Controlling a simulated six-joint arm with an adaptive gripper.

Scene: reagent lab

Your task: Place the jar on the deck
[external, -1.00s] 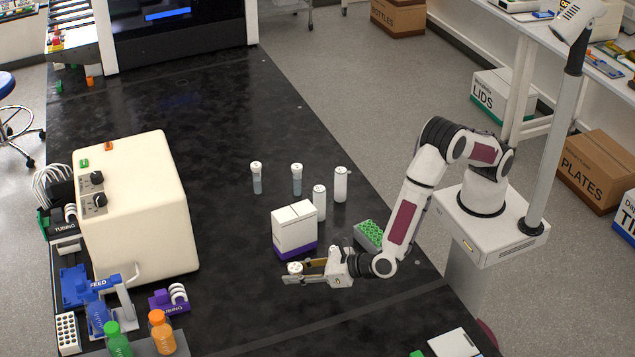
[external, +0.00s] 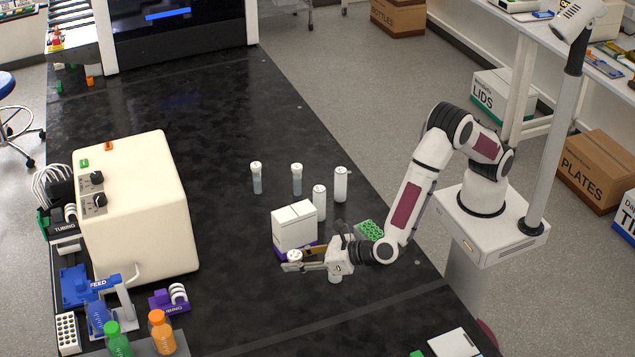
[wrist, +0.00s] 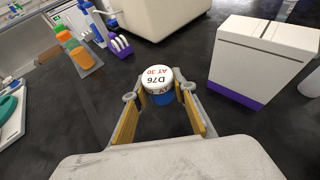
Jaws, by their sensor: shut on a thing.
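The jar (wrist: 158,83) has a white lid marked "D76 AT 30" and a blue body. In the wrist view it sits between the two finger pads of my gripper (wrist: 160,98), which is shut on it. The lid faces up toward the camera. In the external view the jar's white lid (external: 295,255) shows at the end of my gripper (external: 297,262), in front of the white and purple box. The jar's lower part is mostly hidden by the fingers. No separate surface is clearly marked as the deck; the black bench top (external: 230,290) lies below.
The white box with a purple base (external: 295,228) stands close behind the jar. Several white-capped tubes (external: 297,180) and a green rack (external: 370,230) are nearby. A large cream machine (external: 140,210) and colored bottles (external: 162,333) stand left.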

